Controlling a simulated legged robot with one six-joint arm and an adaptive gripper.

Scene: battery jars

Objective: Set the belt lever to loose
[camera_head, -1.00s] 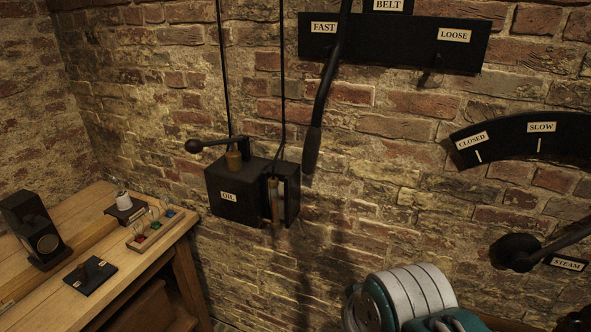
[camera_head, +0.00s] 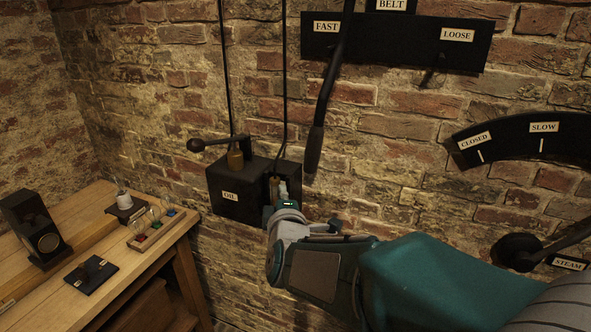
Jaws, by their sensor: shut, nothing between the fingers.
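The belt lever (camera_head: 327,90) is a long black bar. It comes down from the top of the head view, crosses the belt plate (camera_head: 390,42) just right of the FAST label (camera_head: 326,27), and ends in a dark grip (camera_head: 314,150). The LOOSE label (camera_head: 457,35) is at the plate's right end, with a small peg below it. My gripper (camera_head: 282,190) is in front of the oil box's right side, below and left of the lever's grip and apart from it in the picture. It is small, partly hidden by my wrist, and shut with nothing in it.
The oil box (camera_head: 230,192) with its crank handle (camera_head: 215,144) is on the brick wall. A curved plate (camera_head: 515,136) marked CLOSED and SLOW and a steam lever (camera_head: 520,251) are at right. A wooden bench (camera_head: 140,262) with small devices is at left.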

